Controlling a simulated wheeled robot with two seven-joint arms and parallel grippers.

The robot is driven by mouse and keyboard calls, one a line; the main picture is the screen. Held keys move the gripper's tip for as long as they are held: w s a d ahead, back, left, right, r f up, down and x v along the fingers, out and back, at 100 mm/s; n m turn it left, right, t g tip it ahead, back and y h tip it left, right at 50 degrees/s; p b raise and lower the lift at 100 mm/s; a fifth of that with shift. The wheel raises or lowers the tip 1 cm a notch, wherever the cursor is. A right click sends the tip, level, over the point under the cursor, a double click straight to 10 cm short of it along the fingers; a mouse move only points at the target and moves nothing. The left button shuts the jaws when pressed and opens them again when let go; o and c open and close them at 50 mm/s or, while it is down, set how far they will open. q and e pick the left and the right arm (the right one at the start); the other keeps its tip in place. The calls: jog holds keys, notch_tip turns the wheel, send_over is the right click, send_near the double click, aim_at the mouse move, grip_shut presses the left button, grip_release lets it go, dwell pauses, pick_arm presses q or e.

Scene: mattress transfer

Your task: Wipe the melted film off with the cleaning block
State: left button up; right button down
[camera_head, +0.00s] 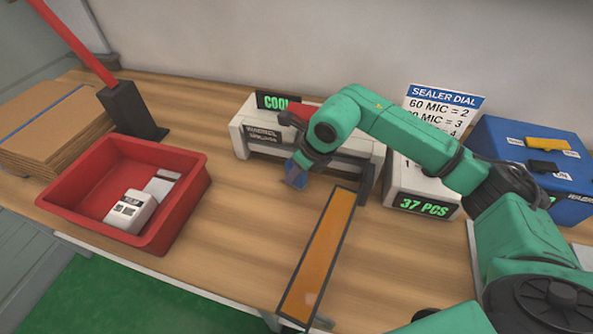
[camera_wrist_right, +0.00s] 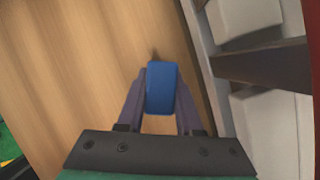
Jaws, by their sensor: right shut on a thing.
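My right gripper (camera_head: 297,172) points down in front of the white sealer (camera_head: 238,137), shut on the blue cleaning block (camera_wrist_right: 161,88). In the wrist view the two fingers grip the block from both sides, over bare wood. In the head view the block (camera_head: 295,181) is small and partly hidden by the fingers; I cannot tell whether it touches the table. The sealer has a green-lettered display (camera_head: 272,101) reading "COOL", partly covered by my arm. I cannot make out any melted film. My left gripper is not in view.
A red bin (camera_head: 190,205) with white items stands left, near cardboard sheets (camera_head: 45,120) and a black post (camera_head: 130,110) with a red bar. A black-edged orange strip (camera_head: 322,250) lies front centre. A "37 PCS" counter (camera_head: 430,204) and blue box (camera_head: 520,140) stand right.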

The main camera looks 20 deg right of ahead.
jog(key=shift+f+b, duration=0.45)
jog(key=shift+f, duration=0.1)
jog(key=shift+w+a+b, duration=0.15)
jog(key=shift+w+a, duration=0.4)
jog(key=shift+a, duration=0.35)
jog(key=shift+w+a+b, duration=0.15)
jog(key=shift+w+a, duration=0.4)
jog(key=shift+a, duration=0.3)
jog(key=shift+f, duration=0.1)
jog(key=shift+s+d+f+b, duration=0.15)
jog(key=shift+s+d+b, duration=0.35)
jog(key=shift+d, duration=0.3)
jog(key=shift+s+d+f+b, duration=0.1)
jog(key=shift+s+d+b, duration=0.25)
jog(key=shift+s+d, duration=0.4)
jog(key=shift+d, duration=0.15)
jog(key=shift+r+p, duration=1.75)
jog(key=shift+r, duration=1.4)
